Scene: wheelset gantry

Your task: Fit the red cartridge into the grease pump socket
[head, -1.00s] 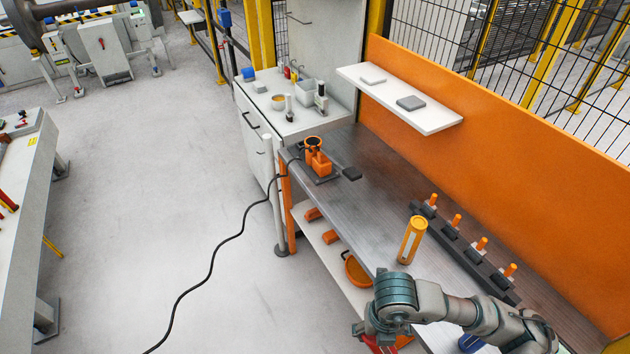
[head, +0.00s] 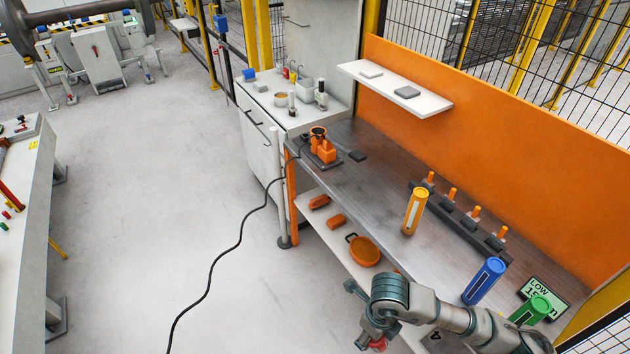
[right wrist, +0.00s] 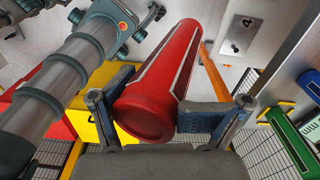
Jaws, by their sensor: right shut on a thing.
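The red cartridge (right wrist: 165,85) is held between the two finger pads of my right gripper (right wrist: 170,118), one pad on each side. In the head view, only a small part of the red cartridge (head: 377,344) shows below my right arm, above the aisle floor beside the bench. The grease pump (head: 326,151) is orange and stands at the far left end of the bench. Its dark ring-shaped socket (head: 318,132) looks empty, though it is small in view. My right gripper is well short of the pump. My left gripper is not in view.
Orange (head: 414,211), blue (head: 483,281) and green (head: 531,309) cartridges stand on the bench (head: 375,185). Behind them is a rack (head: 455,218) with several orange-topped pieces. A black hose (head: 228,250) runs from the pump across the floor. The bench between pump and orange cartridge is mostly clear.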

